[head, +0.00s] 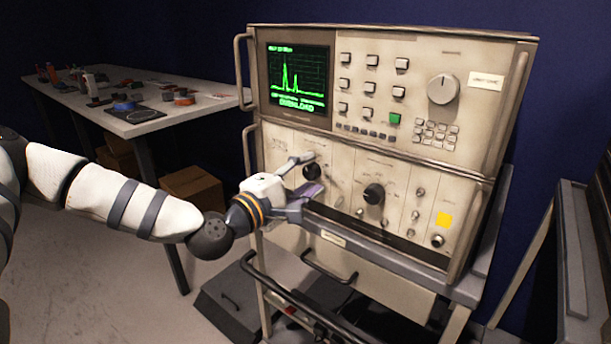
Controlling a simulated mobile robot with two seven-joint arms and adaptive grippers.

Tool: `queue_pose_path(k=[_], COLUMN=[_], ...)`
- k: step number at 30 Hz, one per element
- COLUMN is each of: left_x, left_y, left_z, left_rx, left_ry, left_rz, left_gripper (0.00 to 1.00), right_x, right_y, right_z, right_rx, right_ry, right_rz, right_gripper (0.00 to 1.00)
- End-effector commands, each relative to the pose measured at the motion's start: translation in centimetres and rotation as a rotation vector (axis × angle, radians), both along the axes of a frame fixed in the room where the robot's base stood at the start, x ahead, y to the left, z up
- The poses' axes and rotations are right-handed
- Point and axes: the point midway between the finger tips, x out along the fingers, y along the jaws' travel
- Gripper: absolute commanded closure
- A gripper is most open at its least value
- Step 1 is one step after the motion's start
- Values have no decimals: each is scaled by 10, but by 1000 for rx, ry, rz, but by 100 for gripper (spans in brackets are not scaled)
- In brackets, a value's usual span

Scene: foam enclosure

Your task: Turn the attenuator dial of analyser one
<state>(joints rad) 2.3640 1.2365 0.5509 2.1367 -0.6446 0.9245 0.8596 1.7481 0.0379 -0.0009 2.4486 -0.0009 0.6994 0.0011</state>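The analyser (412,168) is a beige rack unit on a stand. Its green screen (297,78) shows a trace with a tall peak and a line that looks like "OVERLOAD". The lower panel has a black left knob (312,171) and a black middle knob (374,194). A large pale dial (443,89) is at the upper right. The lettering is too small to tell which is the attenuator dial. My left gripper (316,173) is open at the left knob, one finger above and one below it. I cannot tell whether they touch it. My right gripper is out of view.
A grey ledge (375,234) and a dark handle bar (290,293) run below the panel. Rack handles (246,72) stick out at the left side. A workbench (150,119) with small parts stands behind left, with cardboard boxes (192,187) under it.

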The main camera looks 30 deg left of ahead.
Motion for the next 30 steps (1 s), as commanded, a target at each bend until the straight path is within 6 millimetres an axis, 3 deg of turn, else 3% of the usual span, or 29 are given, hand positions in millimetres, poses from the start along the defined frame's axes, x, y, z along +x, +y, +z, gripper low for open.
queue_pose_path(k=[8,21,30], left_x=[-3,-91,-119], left_y=[0,8,9], left_z=[0,0,0], left_rx=[-1,-9,0], left_ry=[0,0,0], left_rz=[0,4,-1], left_gripper=[52,52,52], right_x=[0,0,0], right_y=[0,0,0], right_z=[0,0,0], right_rx=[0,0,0], right_ry=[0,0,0], right_rz=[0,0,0], right_gripper=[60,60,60])
